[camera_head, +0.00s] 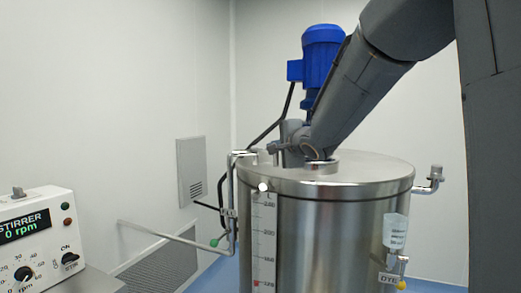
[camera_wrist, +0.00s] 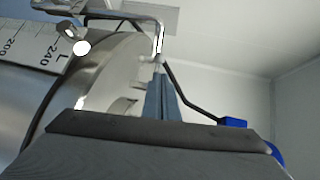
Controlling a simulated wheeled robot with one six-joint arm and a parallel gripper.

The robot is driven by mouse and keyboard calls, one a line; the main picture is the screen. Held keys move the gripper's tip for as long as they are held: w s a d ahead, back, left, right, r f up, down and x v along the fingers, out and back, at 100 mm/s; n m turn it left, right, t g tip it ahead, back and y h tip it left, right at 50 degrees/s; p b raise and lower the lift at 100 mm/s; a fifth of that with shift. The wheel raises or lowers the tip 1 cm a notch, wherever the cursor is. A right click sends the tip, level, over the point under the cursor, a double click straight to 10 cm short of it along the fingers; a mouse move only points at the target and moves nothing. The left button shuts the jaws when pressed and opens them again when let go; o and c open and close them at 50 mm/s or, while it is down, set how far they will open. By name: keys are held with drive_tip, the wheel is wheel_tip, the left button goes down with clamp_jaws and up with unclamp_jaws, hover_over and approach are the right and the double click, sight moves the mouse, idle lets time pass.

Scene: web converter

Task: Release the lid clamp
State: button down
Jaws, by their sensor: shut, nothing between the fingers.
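A steel tank with a flat round lid (camera_head: 350,172) stands in the head view. A small white ball knob (camera_head: 263,187) sits at the lid's front left rim, above the level scale; it looks like the clamp's handle, though I cannot be sure. In the wrist view the white knob (camera_wrist: 82,48) is at upper left beside a short metal fitting. My gripper (camera_wrist: 160,64) shows there with its grey fingers together and empty, to the right of the knob and apart from it. In the head view my arm reaches over the lid's back, and the fingers cannot be made out clearly.
A bent steel pipe (camera_head: 234,190) with a green knob (camera_head: 214,243) runs up the tank's left side. A blue motor (camera_head: 322,50) stands behind my arm. A pipe fitting (camera_head: 434,177) sticks out at right. A stirrer control box (camera_head: 38,240) is at lower left.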

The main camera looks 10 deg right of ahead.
sight(254, 149)
drive_tip(key=p+x, duration=0.1)
drive_tip(key=x, duration=0.6)
drive_tip(key=p+x, duration=0.1)
drive_tip(key=x, duration=0.5)
drive_tip(key=shift+w+d+f, duration=0.1)
drive_tip(key=shift+w+d, duration=0.05)
drive_tip(key=shift+w, duration=0.25)
drive_tip(key=shift+p, duration=0.3)
